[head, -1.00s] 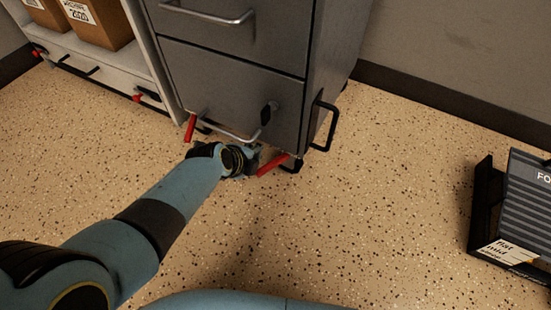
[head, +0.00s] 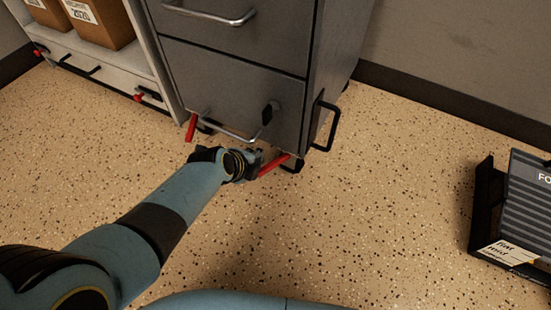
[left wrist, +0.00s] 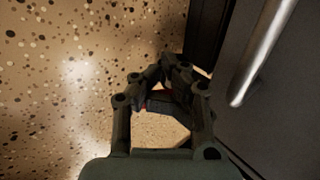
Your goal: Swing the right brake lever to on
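The right brake lever (head: 274,165) is a red bar low at the front right corner of the grey drawer cabinet (head: 232,85). It slants out over the floor. My left gripper (head: 255,163) is just left of this lever, very close to it; whether they touch is unclear. In the left wrist view the fingers of my left gripper (left wrist: 176,72) come together at their tips, with a patch of red (left wrist: 158,97) showing between the finger links. Nothing is clearly held. The left brake lever (head: 191,127), also red, points down at the cabinet's other front corner. My right gripper is not in view.
A curved drawer handle (head: 232,130) hangs just above my left gripper, and a black side handle (head: 323,126) sticks out on the right. A white shelf (head: 115,72) with boxes stands at left. A black file holder (head: 483,210) lies far right. The speckled floor between is clear.

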